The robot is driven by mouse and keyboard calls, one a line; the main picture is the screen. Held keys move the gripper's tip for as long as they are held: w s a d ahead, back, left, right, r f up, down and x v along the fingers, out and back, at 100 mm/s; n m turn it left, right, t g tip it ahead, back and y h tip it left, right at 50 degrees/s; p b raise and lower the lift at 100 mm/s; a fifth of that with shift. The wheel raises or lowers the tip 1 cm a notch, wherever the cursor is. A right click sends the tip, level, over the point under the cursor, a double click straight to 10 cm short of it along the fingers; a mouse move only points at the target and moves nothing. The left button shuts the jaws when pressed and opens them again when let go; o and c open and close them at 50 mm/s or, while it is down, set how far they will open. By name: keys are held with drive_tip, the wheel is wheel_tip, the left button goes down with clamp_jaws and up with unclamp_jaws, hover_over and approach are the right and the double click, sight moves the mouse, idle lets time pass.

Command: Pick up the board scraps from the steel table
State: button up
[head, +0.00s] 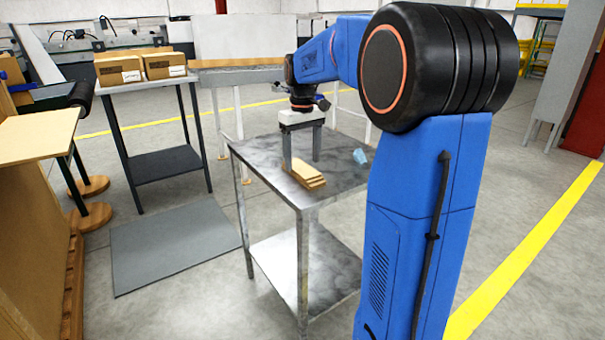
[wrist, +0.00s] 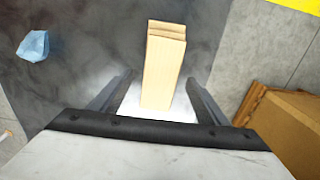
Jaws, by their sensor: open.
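The board scraps (head: 306,175) are a small stack of flat tan strips on the steel table (head: 256,157), near its front edge. In the wrist view the stack (wrist: 163,70) runs lengthwise between the two fingers, with stepped ends at the top. My gripper (head: 302,165) is open and points down over the table, its fingers apart on either side of the stack's near end. In the wrist view my gripper (wrist: 158,88) shows clear gaps to the stack on both sides. I cannot tell the exact height of the fingertips above the tabletop.
A crumpled light-blue item (head: 360,156) lies on the table to the right; it also shows in the wrist view (wrist: 34,46). A side table (head: 150,84) with two cardboard boxes stands behind left. A grey mat (head: 172,245) lies on the floor. A pallet with board stands at far left.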

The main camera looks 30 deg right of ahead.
drive_tip(key=shift+f, duration=1.15)
drive_tip(key=c, duration=1.1)
